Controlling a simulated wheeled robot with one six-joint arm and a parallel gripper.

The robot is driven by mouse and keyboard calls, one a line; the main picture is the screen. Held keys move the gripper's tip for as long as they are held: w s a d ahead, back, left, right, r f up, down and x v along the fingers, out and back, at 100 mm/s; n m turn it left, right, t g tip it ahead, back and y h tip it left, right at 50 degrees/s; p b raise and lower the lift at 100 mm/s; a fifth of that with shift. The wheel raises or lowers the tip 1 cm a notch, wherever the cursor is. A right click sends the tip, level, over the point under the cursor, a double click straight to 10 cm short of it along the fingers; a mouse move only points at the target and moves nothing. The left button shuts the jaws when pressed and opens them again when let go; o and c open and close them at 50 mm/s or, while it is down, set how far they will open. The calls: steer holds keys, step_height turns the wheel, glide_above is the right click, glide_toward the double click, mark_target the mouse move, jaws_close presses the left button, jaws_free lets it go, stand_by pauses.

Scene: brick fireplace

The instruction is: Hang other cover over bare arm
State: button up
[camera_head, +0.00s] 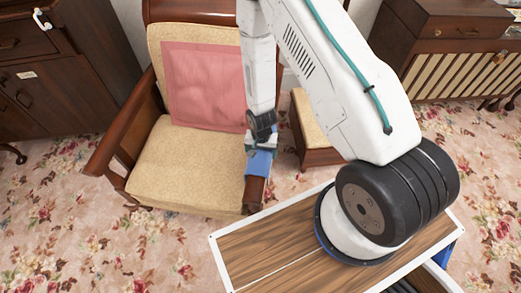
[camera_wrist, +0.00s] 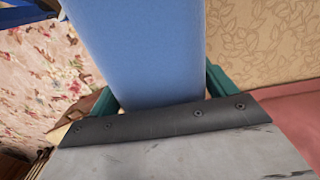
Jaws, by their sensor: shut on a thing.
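An armchair with a dark wooden frame (camera_head: 112,128) and a cream seat cushion (camera_head: 190,165) stands ahead. Its left arm shows bare wood. A blue cover (camera_head: 260,163) is at the right arm, over its front part. The wooden front end of that arm (camera_head: 254,190) shows below the cover. My gripper (camera_head: 260,143) is shut on the blue cover from above. In the wrist view the cover (camera_wrist: 140,50) runs between the green fingers (camera_wrist: 162,92). I cannot tell whether the cover rests on the arm, and its far side is hidden.
A pink cloth (camera_head: 200,85) lies on the chair's backrest. A cream-topped stool (camera_head: 308,125) stands close to the chair's right. A dark cabinet (camera_head: 55,75) is at left and a wooden sideboard (camera_head: 460,55) at back right. Floral carpet (camera_head: 130,240) lies clear in front.

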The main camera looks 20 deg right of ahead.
mark_target(267, 156)
steer(key=o, duration=0.9)
steer(key=shift+r, duration=3.9)
steer(key=s+g, duration=0.1)
steer(key=s, duration=0.1)
steer(key=s+n+g, duration=0.1)
steer(key=s, duration=0.1)
steer(key=shift+d+r, duration=0.15)
steer(key=shift+s+r+n+g, duration=0.2)
steer(key=shift+s+r+n, duration=0.15)
steer(key=shift+r, duration=0.25)
steer(key=shift+s+r+n+g, duration=0.25)
steer(key=shift+s+r, duration=0.15)
steer(key=shift+r, duration=0.15)
steer(key=s+d+r+n+t, duration=0.1)
steer(key=s+r, duration=0.4)
steer(key=r, duration=0.9)
steer(key=s+r+n+t, duration=0.2)
steer(key=s+r, duration=0.4)
steer(key=r, duration=0.9)
steer(key=s+d+r+n+t, duration=0.1)
steer(key=s+r, duration=0.4)
steer(key=r, duration=1)
steer(key=shift+s+d+n, duration=0.3)
